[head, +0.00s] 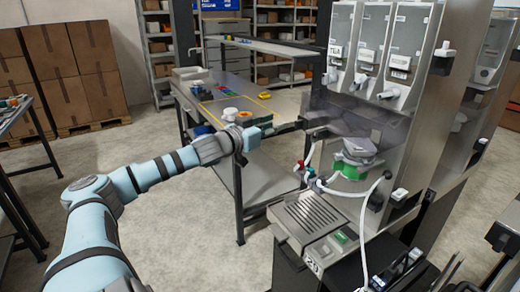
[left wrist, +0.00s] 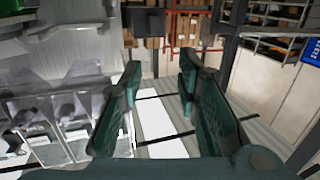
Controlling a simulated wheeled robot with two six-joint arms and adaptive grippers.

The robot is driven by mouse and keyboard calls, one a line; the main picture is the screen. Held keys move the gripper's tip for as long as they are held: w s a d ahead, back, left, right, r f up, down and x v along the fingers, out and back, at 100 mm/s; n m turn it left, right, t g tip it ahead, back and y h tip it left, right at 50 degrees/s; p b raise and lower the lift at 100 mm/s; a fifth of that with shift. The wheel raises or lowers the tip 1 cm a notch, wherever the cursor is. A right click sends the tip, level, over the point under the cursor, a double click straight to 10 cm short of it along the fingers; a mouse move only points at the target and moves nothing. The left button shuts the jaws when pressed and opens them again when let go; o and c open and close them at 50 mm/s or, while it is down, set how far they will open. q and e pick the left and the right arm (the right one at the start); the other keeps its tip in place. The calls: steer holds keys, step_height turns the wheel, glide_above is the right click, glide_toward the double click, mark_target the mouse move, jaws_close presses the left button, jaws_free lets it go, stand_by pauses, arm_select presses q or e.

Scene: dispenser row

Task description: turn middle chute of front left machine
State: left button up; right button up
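The front left machine (head: 420,130) is a steel dispenser with three upright hoppers, the middle one (head: 371,45) between the two others. Below them are grey, see-through chutes (head: 352,126) that overlap, so I cannot clearly tell the middle one's edges or its turn. My left gripper (head: 298,126) reaches in from the left, level with the chutes and at their left side; I cannot tell whether it touches them. In the left wrist view its two green fingers (left wrist: 160,75) are apart with nothing seen between them. See-through chutes (left wrist: 70,95) show left of the fingers.
Below the chutes are a green-based device (head: 350,170), a white hose (head: 345,192) and a slotted tray (head: 308,212). A work table (head: 190,92) with small items stands behind my left arm. Stacked boxes (head: 75,70) stand at the left. Floor between is clear.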

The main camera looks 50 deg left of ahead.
arm_select(q)
steer(key=a+f+n+g+y, duration=0.1)
steer(key=a+f, duration=0.3)
steer(key=f, duration=0.5)
steer(key=shift+s+g+y, duration=0.25)
steer(key=shift+g+y, duration=0.05)
steer(key=shift+a+f, duration=0.1)
steer(key=shift+f, duration=0.1)
